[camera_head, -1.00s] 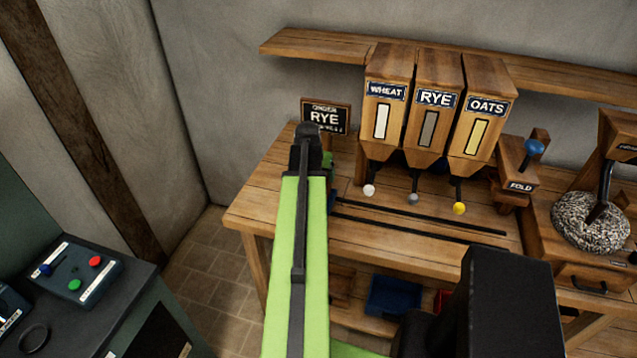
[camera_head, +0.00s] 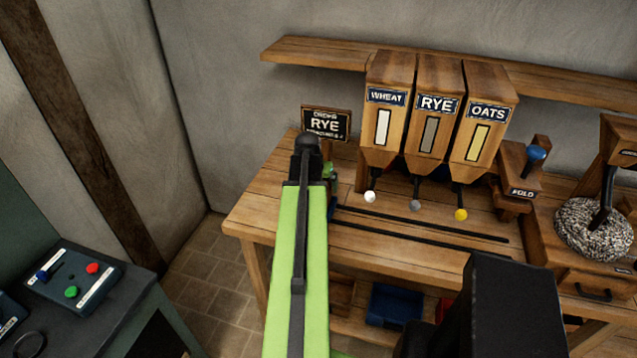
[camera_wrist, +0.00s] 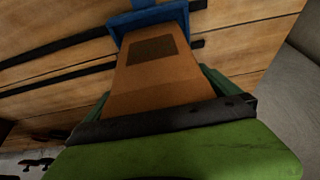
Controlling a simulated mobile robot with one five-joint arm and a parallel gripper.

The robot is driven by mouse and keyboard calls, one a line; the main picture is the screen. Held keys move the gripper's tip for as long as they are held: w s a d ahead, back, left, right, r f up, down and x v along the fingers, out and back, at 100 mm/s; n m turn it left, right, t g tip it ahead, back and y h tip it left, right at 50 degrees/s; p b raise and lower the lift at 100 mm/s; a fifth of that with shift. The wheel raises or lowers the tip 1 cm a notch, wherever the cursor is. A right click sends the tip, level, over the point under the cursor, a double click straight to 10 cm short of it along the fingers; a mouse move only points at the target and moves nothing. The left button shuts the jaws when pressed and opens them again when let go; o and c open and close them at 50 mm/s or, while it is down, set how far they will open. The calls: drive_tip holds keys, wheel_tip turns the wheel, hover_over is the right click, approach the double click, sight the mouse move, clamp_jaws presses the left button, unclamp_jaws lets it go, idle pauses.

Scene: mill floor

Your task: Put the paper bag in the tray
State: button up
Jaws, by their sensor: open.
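The brown paper bag (camera_wrist: 155,75), with a dark rectangular patch, fills the middle of the wrist view. A blue holder (camera_wrist: 150,17) is at its top end in the wrist view. My gripper (camera_wrist: 160,92) is open, its green fingers on either side of the bag; whether they touch it I cannot tell. In the head view my arm hides the bag and most of my gripper at the left end of the bench. A blue tray-like bin (camera_head: 393,304) sits on the lower shelf under the bench; I cannot tell if it is the task's tray.
Wheat, rye and oats hoppers (camera_head: 432,105) with knobbed levers stand above the bench (camera_head: 280,195). Two dark rails (camera_head: 425,225) run along it. An order sign (camera_head: 325,122) reads RYE. A fold lever (camera_head: 535,155) and a millstone (camera_head: 592,228) are at right. A control box (camera_head: 75,280) is at left.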

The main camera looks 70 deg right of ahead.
drive_tip(key=p+v, duration=1)
drive_tip(key=v, duration=0.1)
drive_tip(key=shift+a+r, duration=0.2)
drive_tip(key=shift+r, duration=0.15)
drive_tip(key=w+a+f+n+t+y, duration=0.15)
drive_tip(key=w+a+n, duration=0.55)
drive_tip(key=w+a, duration=1.6)
drive_tip(key=w+a+n+y, duration=0.1)
drive_tip(key=w+a+n, duration=0.1)
drive_tip(key=a, duration=1.1)
drive_tip(key=w+a+n+g+y, duration=0.1)
drive_tip(key=w+a+n, duration=0.2)
drive_tip(key=a, duration=1)
drive_tip(key=w+a+n+y, duration=0.1)
drive_tip(key=w+a+n, duration=0.2)
drive_tip(key=a, duration=1)
drive_tip(key=shift+w+f+n+g, duration=0.25)
drive_tip(key=shift+n+g, duration=0.1)
drive_tip(key=shift+n, duration=0.85)
